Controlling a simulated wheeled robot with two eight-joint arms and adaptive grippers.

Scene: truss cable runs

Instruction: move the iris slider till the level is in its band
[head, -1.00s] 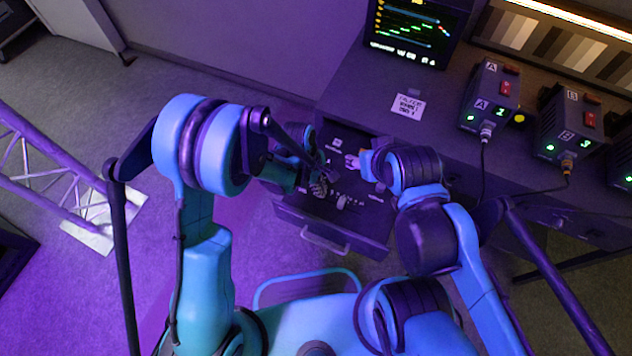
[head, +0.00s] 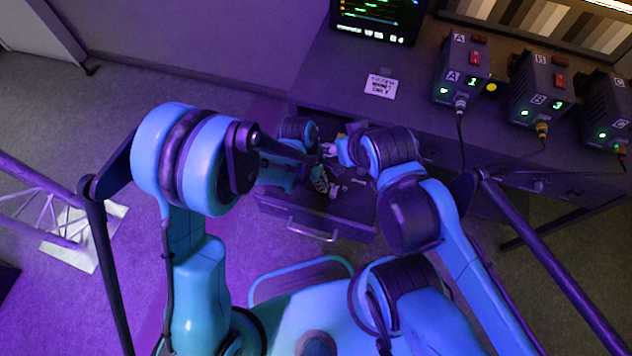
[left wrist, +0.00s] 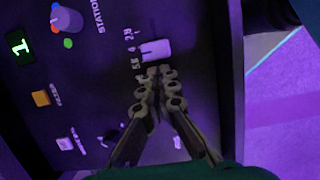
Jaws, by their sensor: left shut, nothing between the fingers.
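The iris slider's pale knob (left wrist: 154,49) sits beside a scale marked 2.8, 4 and 5.6 on the dark panel in the left wrist view. My left gripper (left wrist: 159,72) is shut and empty, its fingertips right at the knob's near edge; I cannot tell whether they touch. In the head view my left gripper (head: 320,178) is over the open drawer panel (head: 358,212), with part of the panel hidden by my arms. My right gripper (head: 334,150) is at the panel's back edge, mostly hidden. A monitor (head: 380,20) with coloured traces is cut off at the top.
Boxes A (head: 461,72), B (head: 538,88) and C (head: 606,105) with cables stand on the bench. A round knob (left wrist: 68,20), a green display (left wrist: 18,45) and an orange switch (left wrist: 40,98) share the panel.

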